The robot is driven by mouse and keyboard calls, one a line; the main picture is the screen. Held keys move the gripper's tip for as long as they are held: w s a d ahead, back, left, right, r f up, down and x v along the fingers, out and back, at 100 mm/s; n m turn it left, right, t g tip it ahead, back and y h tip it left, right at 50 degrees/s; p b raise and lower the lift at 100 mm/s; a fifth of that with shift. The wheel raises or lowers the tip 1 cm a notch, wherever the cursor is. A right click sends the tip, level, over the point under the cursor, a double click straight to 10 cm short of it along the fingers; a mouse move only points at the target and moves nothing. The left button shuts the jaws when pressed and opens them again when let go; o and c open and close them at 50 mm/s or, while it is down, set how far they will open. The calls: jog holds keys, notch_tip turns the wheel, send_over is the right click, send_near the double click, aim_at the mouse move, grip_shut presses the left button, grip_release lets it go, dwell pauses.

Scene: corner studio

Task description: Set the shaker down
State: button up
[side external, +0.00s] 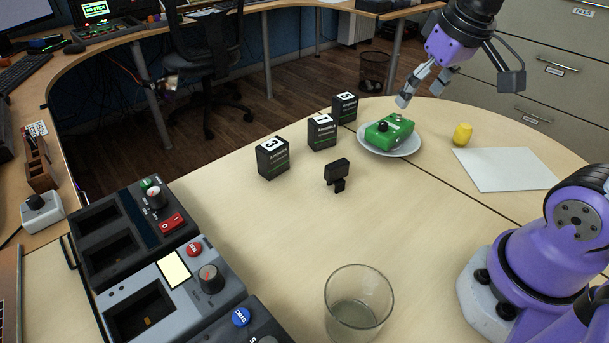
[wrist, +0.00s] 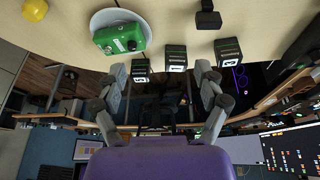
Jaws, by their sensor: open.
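The yellow egg-shaped shaker (side external: 462,134) rests on the tabletop, between the white plate and a white sheet. In the wrist view the shaker (wrist: 35,11) is at the upper left corner, partly cut off by the frame edge. My gripper (side external: 419,97) is open and empty, in the air above the far side of the plate. The gripper (wrist: 160,74) also shows in the wrist view, its fingers wide apart with nothing between them. The shaker is clear of the fingers.
A green pedal box (side external: 389,130) sits on the white plate (side external: 411,150). Several black numbered boxes (side external: 272,160) stand left of it, near a small black stand (side external: 337,173). A white sheet (side external: 515,169) lies on the right. A glass (side external: 358,303) stands in front.

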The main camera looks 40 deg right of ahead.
jog(key=w+d+f+m+g, duration=0.1)
jog(key=w+d+m+g, duration=0.15)
jog(key=d, duration=0.75)
jog(key=m+g+y, duration=0.1)
jog(key=m+g, duration=0.1)
jog(key=m, duration=0.1)
send_near(466, 126)
jog(key=shift+a+f+t, duration=0.25)
jog(key=shift+a+f, duration=0.2)
jog(key=shift+a, duration=0.1)
jog(key=f, duration=0.4)
jog(key=shift+s+d+f, duration=0.2)
jog(key=shift+d+f, duration=0.1)
jog(key=shift+f, duration=0.05)
jog(key=f, duration=0.6)
jog(key=shift+d, duration=0.3)
jog(key=c, duration=1.3)
